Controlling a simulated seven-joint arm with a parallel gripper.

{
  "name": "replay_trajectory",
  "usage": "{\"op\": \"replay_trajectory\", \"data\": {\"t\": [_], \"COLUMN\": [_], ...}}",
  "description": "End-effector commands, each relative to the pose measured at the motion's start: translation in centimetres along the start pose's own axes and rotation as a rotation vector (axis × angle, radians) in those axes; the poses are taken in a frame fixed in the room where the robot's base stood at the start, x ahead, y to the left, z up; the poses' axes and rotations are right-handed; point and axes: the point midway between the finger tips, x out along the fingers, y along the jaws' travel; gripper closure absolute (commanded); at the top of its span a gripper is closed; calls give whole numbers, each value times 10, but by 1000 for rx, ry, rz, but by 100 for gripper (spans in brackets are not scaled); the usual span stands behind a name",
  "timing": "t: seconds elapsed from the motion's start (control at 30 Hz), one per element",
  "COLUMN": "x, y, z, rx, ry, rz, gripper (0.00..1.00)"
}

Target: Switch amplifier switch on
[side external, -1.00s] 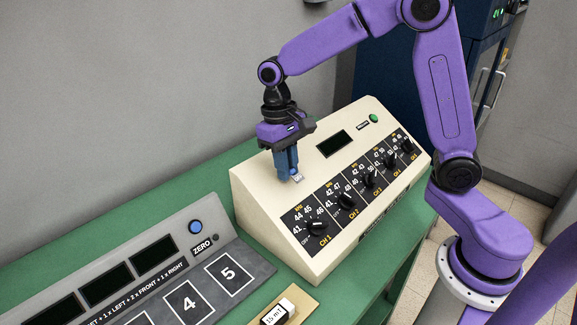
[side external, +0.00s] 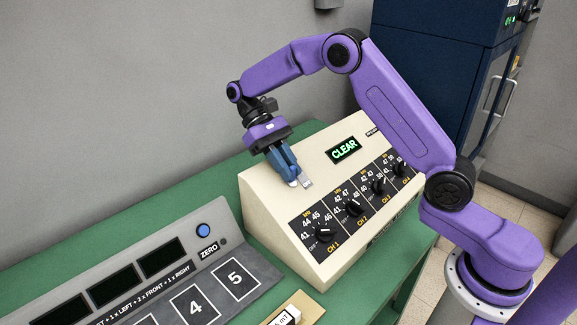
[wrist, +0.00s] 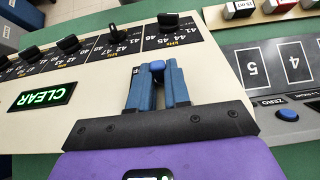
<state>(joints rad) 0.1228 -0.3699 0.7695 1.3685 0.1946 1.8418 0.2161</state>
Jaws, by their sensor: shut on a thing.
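The amplifier is a cream sloped console (side external: 268,205) on the green bench. Its display (side external: 344,150) is lit and reads CLEAR in green; it also shows upside down in the wrist view (wrist: 40,95). The amplifier switch has a small grey plate (side external: 306,182) on the left of the sloped face. My gripper (side external: 293,182) is tilted, with its blue fingertips at this plate. In the wrist view my gripper (wrist: 157,80) is shut on a small blue piece (wrist: 157,66), apparently the switch lever. The fingers hide most of the switch.
Several black knobs (side external: 324,231) line the console's lower front, close to my fingers. A grey unit (side external: 205,262) with a blue ZERO button (side external: 204,230) and numbered pads stands at left. A small labelled block (side external: 287,315) lies in front. The green bench (side external: 160,198) behind is clear.

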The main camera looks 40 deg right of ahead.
Motion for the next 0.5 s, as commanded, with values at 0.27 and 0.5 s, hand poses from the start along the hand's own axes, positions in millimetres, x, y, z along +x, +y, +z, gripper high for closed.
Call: {"op": "replay_trajectory", "data": {"t": [0.27,0.5], "x": [2,2], "y": [-1,-1], "z": [0,0], "rx": [-3,-2], "ry": [-41,-41], "rz": [3,3], "gripper": [100,100]}}
